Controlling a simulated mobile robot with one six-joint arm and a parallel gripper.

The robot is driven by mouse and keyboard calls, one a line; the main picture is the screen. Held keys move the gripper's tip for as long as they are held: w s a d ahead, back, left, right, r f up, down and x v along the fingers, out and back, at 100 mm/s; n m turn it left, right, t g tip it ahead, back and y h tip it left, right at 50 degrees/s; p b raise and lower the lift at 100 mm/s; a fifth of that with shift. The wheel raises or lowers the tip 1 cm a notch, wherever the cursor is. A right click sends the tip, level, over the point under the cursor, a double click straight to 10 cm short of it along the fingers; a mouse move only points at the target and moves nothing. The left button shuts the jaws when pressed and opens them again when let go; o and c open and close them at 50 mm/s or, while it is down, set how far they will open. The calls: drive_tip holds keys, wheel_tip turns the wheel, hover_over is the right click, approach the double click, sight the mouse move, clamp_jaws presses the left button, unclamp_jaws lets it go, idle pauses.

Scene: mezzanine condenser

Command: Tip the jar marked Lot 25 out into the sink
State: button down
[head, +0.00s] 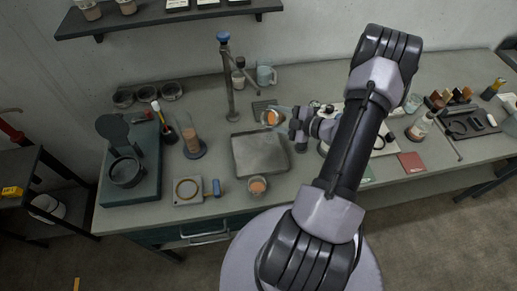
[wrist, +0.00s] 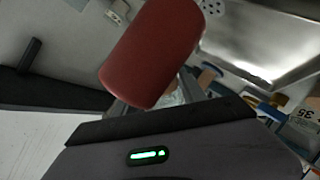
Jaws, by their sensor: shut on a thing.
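My gripper (head: 286,121) is shut on a clear jar (head: 271,117) with orange-brown contents. It holds the jar tilted near the back right edge of the grey square sink (head: 262,154). No lot mark is readable on the held jar, and I cannot tell whether anything is pouring out. The sink floor looks bare in the head view.
A tap post (head: 227,80) rises behind the sink. Another jar with orange contents (head: 257,186) stands at the sink's front edge. A tall jar (head: 192,140) stands left. A label reading 35 (wrist: 305,112) shows at the wrist view's right.

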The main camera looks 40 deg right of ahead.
drive_tip(key=shift+f+n+h+b, duration=0.45)
drive_tip(key=shift+n+b, duration=0.35)
drive_tip(key=shift+b, duration=0.7)
drive_tip(key=shift+f+n+h+b, duration=0.5)
drive_tip(key=shift+f+b, duration=0.5)
drive_tip(key=shift+b, duration=1.1)
drive_tip(key=shift+a+f+n+b, duration=0.2)
drive_tip(key=shift+f+b, duration=0.4)
drive_tip(key=shift+b, duration=0.45)
drive_tip(key=shift+a+f+n+b, duration=0.2)
drive_tip(key=shift+f+b, duration=0.4)
drive_tip(key=shift+b, duration=0.4)
drive_tip(key=shift+a+f+b, duration=0.15)
drive_tip(key=shift+f+b, duration=0.15)
drive_tip(key=shift+b, duration=0.25)
drive_tip(key=shift+a+f+h+b, duration=0.1)
drive_tip(key=shift+f+h+b, duration=0.2)
drive_tip(key=shift+b, duration=0.25)
drive_tip(key=shift+f+b, duration=0.2)
drive_tip(key=shift+b, duration=0.2)
drive_tip(key=shift+r+n, duration=0.15)
drive_tip(key=shift+n, duration=0.15)
drive_tip(key=shift+a+r+n+h, duration=0.2)
drive_tip(key=shift+r+n+h, duration=0.05)
drive_tip(key=shift+n+h, duration=0.2)
